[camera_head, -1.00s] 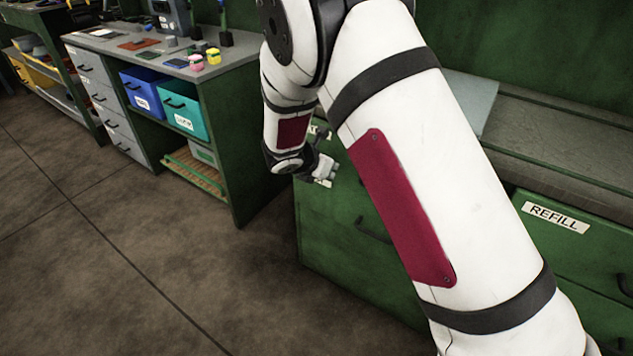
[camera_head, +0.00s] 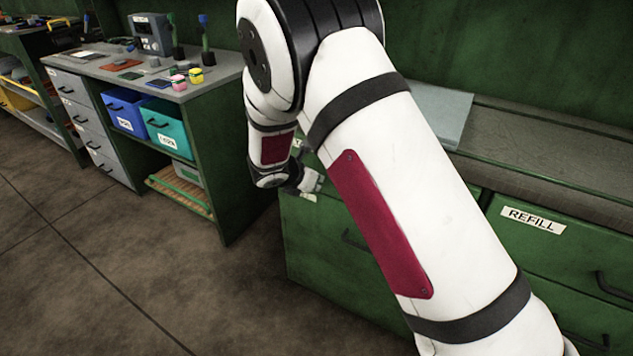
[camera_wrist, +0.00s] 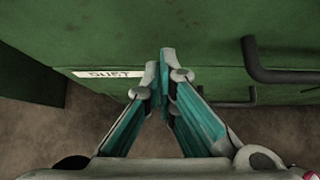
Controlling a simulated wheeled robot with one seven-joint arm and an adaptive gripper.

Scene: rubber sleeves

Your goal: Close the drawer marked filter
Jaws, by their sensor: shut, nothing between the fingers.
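My gripper (camera_head: 313,182) is at the left end of the green drawer cabinet (camera_head: 330,270), partly behind my own arm. In the wrist view my gripper (camera_wrist: 162,62) is shut and empty, its fingertips together in front of a green front. A label reading DUST (camera_wrist: 108,74) is just left of the fingertips; I cannot tell if they touch the front. A dark handle (camera_wrist: 285,75) is to the right. I can read no label marked filter. My arm hides much of the cabinet front, including part of a label near the gripper.
A drawer marked REFILL (camera_head: 533,220) is at the right. A grey bench (camera_head: 130,75) with a blue bin (camera_head: 125,112), a teal bin (camera_head: 167,128) and grey drawers (camera_head: 80,115) stands left. Open floor (camera_head: 110,260) lies in front.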

